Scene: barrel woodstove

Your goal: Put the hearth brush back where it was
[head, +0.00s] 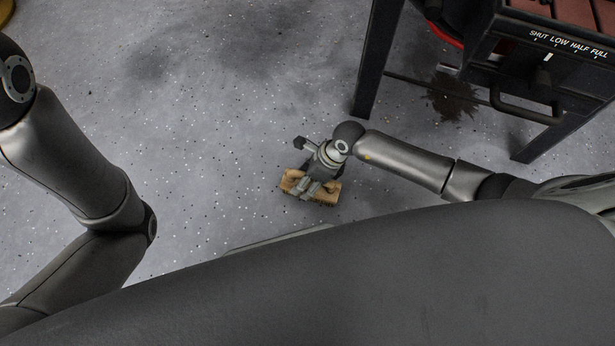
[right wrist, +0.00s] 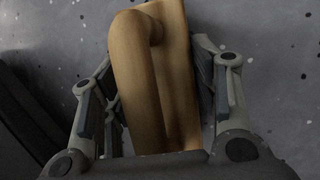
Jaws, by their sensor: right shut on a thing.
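The hearth brush (head: 326,196) has a light wooden body with brown bristles along its lower edge. My right gripper (head: 313,187) is shut on it, low over the grey floor in the head view. I cannot tell whether the bristles touch the floor. In the right wrist view the brush's tan wooden handle (right wrist: 140,85) fills the space between the two fingers of my right gripper (right wrist: 160,100). The gripper hides part of the brush in the head view. My left arm shows at the left of the head view, but its gripper is out of frame.
The black woodstove (head: 545,75) stands on legs at the upper right, with a bar handle and a lever scale marked SHUT LOW HALF FULL. A dark stain (head: 453,97) with scattered bits lies on the floor beneath it. The speckled floor (head: 230,120) left of my right gripper is clear.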

